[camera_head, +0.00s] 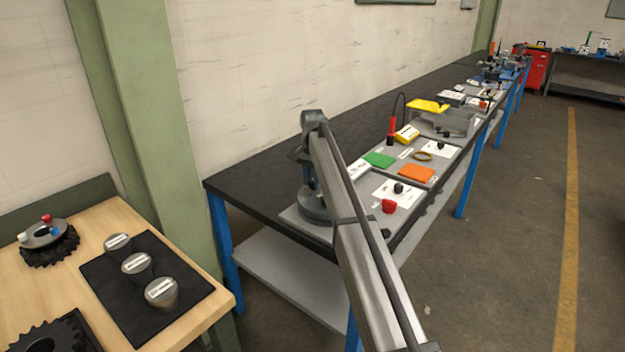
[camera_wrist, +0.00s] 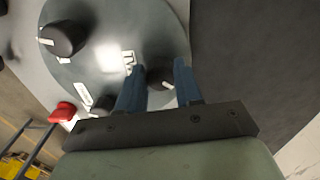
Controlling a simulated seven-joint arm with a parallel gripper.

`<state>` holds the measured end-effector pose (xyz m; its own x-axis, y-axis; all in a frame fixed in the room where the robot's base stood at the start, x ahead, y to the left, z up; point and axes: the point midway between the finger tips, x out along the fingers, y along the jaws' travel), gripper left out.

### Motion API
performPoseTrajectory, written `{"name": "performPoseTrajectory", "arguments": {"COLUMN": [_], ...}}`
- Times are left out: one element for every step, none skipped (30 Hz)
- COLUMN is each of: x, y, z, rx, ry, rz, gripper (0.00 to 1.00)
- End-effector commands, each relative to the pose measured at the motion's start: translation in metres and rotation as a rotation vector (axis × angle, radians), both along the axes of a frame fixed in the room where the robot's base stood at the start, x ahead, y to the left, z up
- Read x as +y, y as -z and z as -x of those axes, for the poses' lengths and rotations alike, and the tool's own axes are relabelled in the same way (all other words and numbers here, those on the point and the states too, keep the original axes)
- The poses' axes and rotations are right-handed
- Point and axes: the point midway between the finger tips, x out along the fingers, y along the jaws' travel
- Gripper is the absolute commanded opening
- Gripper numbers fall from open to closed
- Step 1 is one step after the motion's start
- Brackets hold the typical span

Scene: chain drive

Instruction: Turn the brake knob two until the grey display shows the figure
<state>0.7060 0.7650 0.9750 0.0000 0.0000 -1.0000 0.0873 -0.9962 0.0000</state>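In the wrist view a round grey panel (camera_wrist: 95,70) carries several dark knobs with white pointer marks and white labels. One knob (camera_wrist: 160,78) sits between the blue fingers of my gripper (camera_wrist: 159,64). The fingers stand apart by about the knob's width, and I cannot tell whether they press on it. Another black knob (camera_wrist: 65,37) is at the upper left, clear of the fingers. A third is partly hidden by the left finger. Glare lies across the middle of the panel. I cannot read a figure or pick out the grey display. In the head view my gripper is not clearly seen.
A red knob (camera_wrist: 62,112) stands left of the panel; a red knob (camera_head: 388,206) shows on the bench in the head view. Nearby lie an orange pad (camera_head: 417,173) and a green pad (camera_head: 379,160). A wooden table (camera_head: 90,225) with labelled cups is at the left.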

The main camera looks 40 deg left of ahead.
Motion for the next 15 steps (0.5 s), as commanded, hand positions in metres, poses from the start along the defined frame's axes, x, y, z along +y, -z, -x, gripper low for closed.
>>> {"name": "performPoseTrajectory", "arguments": {"x": [0.0, 0.0, 0.0, 0.0, 0.0, 0.0, 0.0, 0.0, 0.0, 0.0, 0.0, -0.0001, -0.0001, -0.0002, -0.0002], "y": [-0.0001, -0.0001, -0.0001, -0.0001, -0.0001, -0.0002, -0.0002, -0.0002, -0.0002, -0.0002, -0.0002, -0.0002, -0.0002, -0.0002, -0.0002], "z": [0.0, 0.0, 0.0, -0.0001, -0.0001, -0.0001, 0.0, 0.0, 0.0, 0.0, 0.0, 0.0, 0.0, 0.0, 0.0], "rx": [0.0, 0.0, 0.0, 0.0, 0.0, 0.0, 0.0, 0.0, 0.0, 0.0, 0.0, 0.0, 0.0, 0.0, 0.0], "ry": [0.0, 0.0, 0.0, 0.0, 0.0, 0.0, 0.0, 0.0, 0.0, 0.0, -0.003, -0.01, -0.018, -0.032, -0.055], "rz": [0.0, 0.0, 0.0, 0.0, 0.0, 0.0, 0.0, 0.0, 0.0, 0.0, 0.0, 0.0, 0.0, 0.0, 0.0], "gripper": [0.29, 0.26, 0.22, 0.19, 0.16, 0.13, 0.1, 0.07, 0.04, 0.04, 0.04, 0.04, 0.04, 0.04, 0.04]}}
